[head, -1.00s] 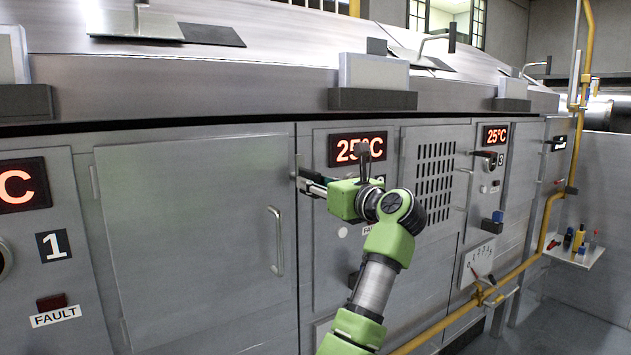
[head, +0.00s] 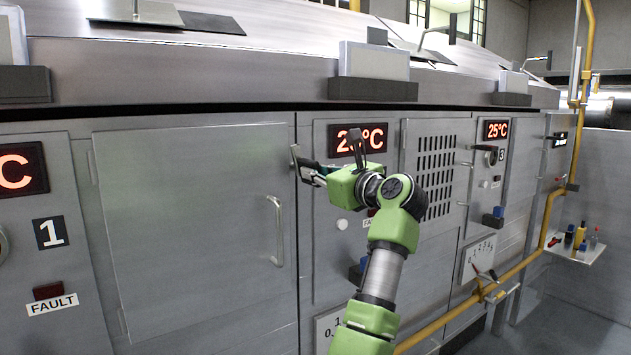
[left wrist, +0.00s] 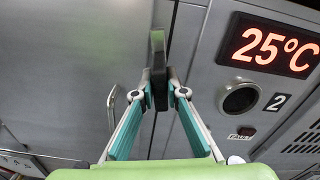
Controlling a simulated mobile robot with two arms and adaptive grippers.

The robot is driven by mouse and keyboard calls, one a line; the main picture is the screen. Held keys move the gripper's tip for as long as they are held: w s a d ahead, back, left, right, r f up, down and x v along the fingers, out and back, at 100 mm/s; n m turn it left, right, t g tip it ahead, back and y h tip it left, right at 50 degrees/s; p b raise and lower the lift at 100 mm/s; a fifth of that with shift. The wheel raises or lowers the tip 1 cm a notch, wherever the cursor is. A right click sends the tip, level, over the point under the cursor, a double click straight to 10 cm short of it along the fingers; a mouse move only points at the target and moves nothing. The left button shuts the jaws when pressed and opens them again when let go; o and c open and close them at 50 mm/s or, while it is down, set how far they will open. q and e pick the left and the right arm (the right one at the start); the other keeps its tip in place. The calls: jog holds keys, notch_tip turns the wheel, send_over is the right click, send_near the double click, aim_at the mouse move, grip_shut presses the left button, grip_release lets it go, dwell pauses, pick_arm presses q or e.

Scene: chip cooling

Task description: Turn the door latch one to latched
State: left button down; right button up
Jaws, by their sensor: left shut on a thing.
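The door latch (head: 295,158) is a small dark bar at the right edge of a large grey door (head: 185,235), in its upper part. In the head view it tilts slightly, its top end to the left. My left gripper (head: 308,173) is shut on the latch. In the left wrist view the two fingertips (left wrist: 160,90) pinch the lower part of the dark latch (left wrist: 158,48), whose upper end stands free above them. The fingers hide part of the latch and its mount. My right gripper is not in view.
A vertical door handle (head: 276,230) stands out below and left of the latch. Right of the latch is a panel with a red 25°C display (head: 343,145), partly hidden by my wrist. A yellow pipe (head: 548,225) runs along the right. A protruding ledge (head: 372,90) lies above.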

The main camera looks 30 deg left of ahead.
pick_arm(q)
jog(key=n+b, duration=0.1)
jog(key=n, duration=0.1)
jog(key=n+b, duration=0.1)
jog(key=shift+f+n+b, duration=0.2)
jog(key=shift+n+b, duration=0.2)
jog(key=n+b, duration=0.1)
jog(key=n, duration=0.2)
jog(key=shift+s+n+b, duration=0.1)
jog(key=shift+n+b, duration=0.2)
jog(key=shift+b, duration=0.1)
jog(key=n+b, duration=0.1)
jog(key=n, duration=0.2)
jog(key=shift+n, duration=0.3)
jog(key=shift+s+a+f+n+b, duration=0.1)
jog(key=shift+n+b, duration=0.6)
jog(key=shift+n, duration=1.5)
jog(key=c, duration=2)
grip_release()
jog(key=shift+c, duration=0.2)
